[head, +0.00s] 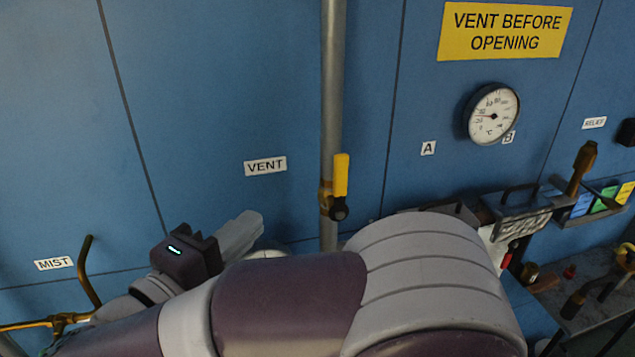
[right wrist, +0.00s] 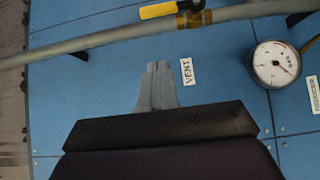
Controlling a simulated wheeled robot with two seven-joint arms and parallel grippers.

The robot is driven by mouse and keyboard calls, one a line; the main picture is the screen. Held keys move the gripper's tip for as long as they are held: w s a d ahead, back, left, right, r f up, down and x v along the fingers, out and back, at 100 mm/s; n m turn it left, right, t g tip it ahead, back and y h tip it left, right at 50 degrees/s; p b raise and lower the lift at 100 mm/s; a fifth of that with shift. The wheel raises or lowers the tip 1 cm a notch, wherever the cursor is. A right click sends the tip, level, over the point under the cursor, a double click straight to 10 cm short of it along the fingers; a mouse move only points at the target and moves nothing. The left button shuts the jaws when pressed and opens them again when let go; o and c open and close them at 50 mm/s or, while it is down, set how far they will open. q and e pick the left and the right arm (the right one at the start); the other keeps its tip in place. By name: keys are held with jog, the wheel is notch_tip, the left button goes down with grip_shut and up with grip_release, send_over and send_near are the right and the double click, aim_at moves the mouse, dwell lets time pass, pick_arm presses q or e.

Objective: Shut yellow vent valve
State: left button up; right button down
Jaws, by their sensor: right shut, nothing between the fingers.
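The yellow vent valve handle (head: 341,175) sits on a vertical grey pipe (head: 332,90), right of the VENT label (head: 265,166). The handle points up, in line with the pipe. In the right wrist view, the yellow handle (right wrist: 158,10) lies along the pipe (right wrist: 110,36) at the top edge. My right gripper (head: 256,220) is shut and empty, left of and below the valve, apart from it. Its closed fingers (right wrist: 158,66) point toward the pipe in the right wrist view. My left gripper is not in view.
A round gauge (head: 491,114) and a yellow VENT BEFORE OPENING sign (head: 505,31) are on the blue wall. A brass pipe (head: 88,275) stands by the MIST label (head: 54,264). A cluttered bench (head: 600,310) is at right. My right arm crosses the lower middle.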

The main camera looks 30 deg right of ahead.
aim_at(340, 189)
jog(key=s+d+p+x, duration=0.1)
jog(key=p+x, duration=0.3)
jog(key=x, duration=0.9)
jog(key=shift+s, duration=0.7)
jog(key=shift+w, duration=0.1)
jog(key=shift+r, duration=0.15)
